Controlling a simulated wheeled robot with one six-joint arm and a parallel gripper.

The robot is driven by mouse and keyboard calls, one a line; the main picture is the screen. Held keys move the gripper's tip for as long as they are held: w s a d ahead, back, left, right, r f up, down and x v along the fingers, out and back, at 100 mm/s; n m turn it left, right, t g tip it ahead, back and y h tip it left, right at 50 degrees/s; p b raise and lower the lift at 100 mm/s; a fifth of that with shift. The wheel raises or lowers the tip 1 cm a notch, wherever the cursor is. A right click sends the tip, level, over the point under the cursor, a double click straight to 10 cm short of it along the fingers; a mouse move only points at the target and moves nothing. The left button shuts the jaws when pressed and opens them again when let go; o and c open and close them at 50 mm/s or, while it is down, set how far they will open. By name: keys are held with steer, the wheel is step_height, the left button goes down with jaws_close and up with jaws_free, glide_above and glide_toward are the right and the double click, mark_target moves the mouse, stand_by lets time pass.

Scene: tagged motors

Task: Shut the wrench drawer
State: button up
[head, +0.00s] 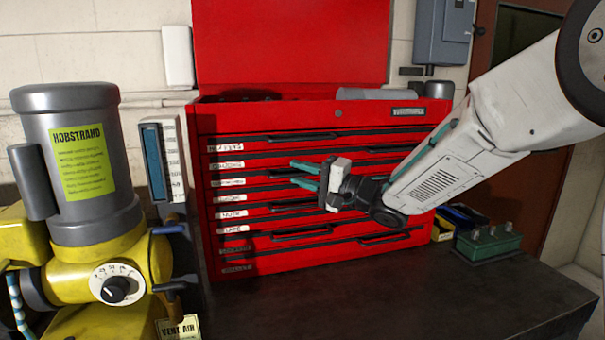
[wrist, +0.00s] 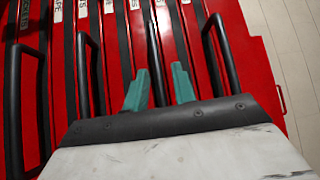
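The red tool chest (head: 350,255) stands on the dark bench with its lid up. Its front has several stacked drawers with black bar handles and small white labels at the left. The labels are too small to read surely, so I cannot tell which is the wrench drawer. No drawer clearly stands far out; the lowest labels lie in shadow. My gripper (head: 305,174) is in front of the middle drawers, its teal fingers apart and empty. In the wrist view my gripper (wrist: 160,88) points at the drawer fronts, with a black handle (wrist: 155,50) beyond the gap. I cannot tell whether it touches.
A yellow and grey Hobstrand motor (head: 85,165) stands at the left, close to the chest. A green box (head: 488,243) and a yellow-and-black bin (head: 443,230) sit right of the chest. The bench (head: 400,295) in front of the chest is clear.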

steer(key=r+v, duration=0.1)
steer(key=v, duration=0.6)
steer(key=shift+s+d+f, duration=0.25)
steer(key=shift+d+f, duration=0.1)
steer(key=shift+f, duration=0.1)
steer(key=w+d+r+m+t+h, duration=0.1)
steer(key=d+r+t+h, duration=0.1)
steer(key=d+t+h, duration=0.55)
steer(key=s+d+f+g+h, duration=0.4)
steer(key=s+d+g+h, duration=0.2)
steer(key=s+d+h, duration=0.65)
steer(key=s+f+n+g+y, duration=0.1)
steer(key=s+f+n+g, duration=0.1)
steer(key=s, duration=1)
steer(key=s+f+n+g+y, duration=0.1)
steer(key=s+f+n+g, duration=0.2)
steer(key=s+g, duration=0.4)
steer(key=s+f, duration=0.1)
steer(key=s, duration=0.4)
steer(key=shift+d+f+y, duration=0.2)
steer(key=shift+y, duration=0.1)
